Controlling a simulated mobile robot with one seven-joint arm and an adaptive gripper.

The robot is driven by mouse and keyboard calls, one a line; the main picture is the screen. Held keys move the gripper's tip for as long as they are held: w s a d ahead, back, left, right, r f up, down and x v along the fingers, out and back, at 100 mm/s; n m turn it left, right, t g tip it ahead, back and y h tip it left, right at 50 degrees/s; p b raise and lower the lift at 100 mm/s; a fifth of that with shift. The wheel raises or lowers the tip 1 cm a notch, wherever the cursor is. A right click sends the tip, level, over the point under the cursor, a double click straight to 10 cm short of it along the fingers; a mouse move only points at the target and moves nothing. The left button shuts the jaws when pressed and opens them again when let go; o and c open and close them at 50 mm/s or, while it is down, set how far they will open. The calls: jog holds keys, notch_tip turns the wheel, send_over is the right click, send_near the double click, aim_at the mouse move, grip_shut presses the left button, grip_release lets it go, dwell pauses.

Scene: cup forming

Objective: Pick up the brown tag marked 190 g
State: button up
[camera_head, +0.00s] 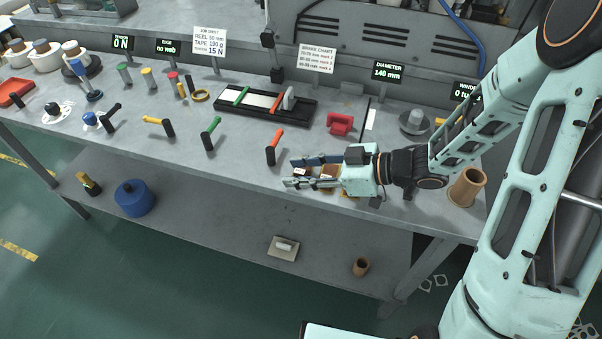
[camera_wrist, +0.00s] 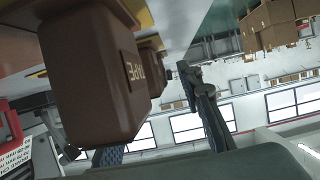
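My gripper (camera_head: 292,171) is at the front edge of the bench, its two fingers apart and pointing left in the head view. Small brown tags (camera_head: 328,182) lie between and beside the fingers, partly covered by them. In the wrist view a large brown block-like tag (camera_wrist: 95,75) fills the left side, close to the camera and in front of one finger. The other finger (camera_wrist: 205,105) stands clear to the right. I cannot tell which tag reads 190 g.
An orange-handled lever (camera_head: 273,145) stands left of my gripper. A red block (camera_head: 340,124) lies behind it and a brown cup (camera_head: 466,187) stands to the right. The lower shelf holds a blue spool (camera_head: 134,198).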

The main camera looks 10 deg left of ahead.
jog(key=shift+c, duration=0.3)
grip_shut()
jog(key=shift+r, duration=0.1)
